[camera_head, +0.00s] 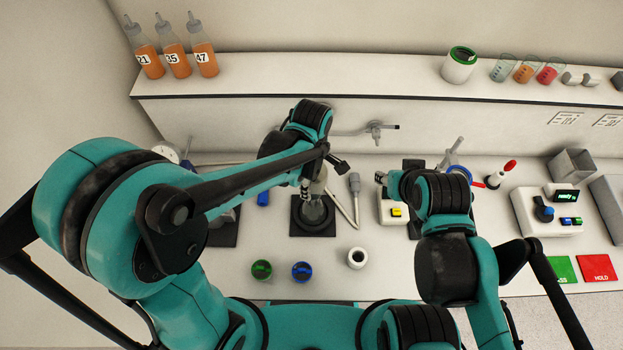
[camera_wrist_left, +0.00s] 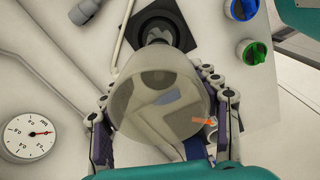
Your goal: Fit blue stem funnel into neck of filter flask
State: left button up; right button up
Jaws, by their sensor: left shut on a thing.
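The filter flask (camera_head: 313,212) appears as a clear body on a black square base at the middle of the bench. My left gripper (camera_head: 308,186) is right above it. In the left wrist view, my left gripper (camera_wrist_left: 162,100) is shut on a wide, translucent grey bowl (camera_wrist_left: 155,88), which looks like the funnel. Its narrow end points toward the black base (camera_wrist_left: 182,38). The stem and its colour are hidden, and I cannot tell whether it sits in the flask neck. My right gripper (camera_head: 381,178) is farther right; its fingers are too small to read.
Green (camera_head: 261,270) and blue (camera_head: 302,271) round pieces and a white ring-like piece (camera_head: 357,258) stand in front. A grey rod-like tool (camera_head: 355,190) is just right of the flask. A device with a yellow button (camera_head: 396,212) stands beyond it. A dial gauge (camera_wrist_left: 27,138) lies left.

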pick_arm(q)
jog(key=shift+f+b, duration=2)
jog(key=shift+f, duration=0.15)
dwell(0.4)
jog(key=o, duration=1.3)
jog(key=shift+r, duration=0.1)
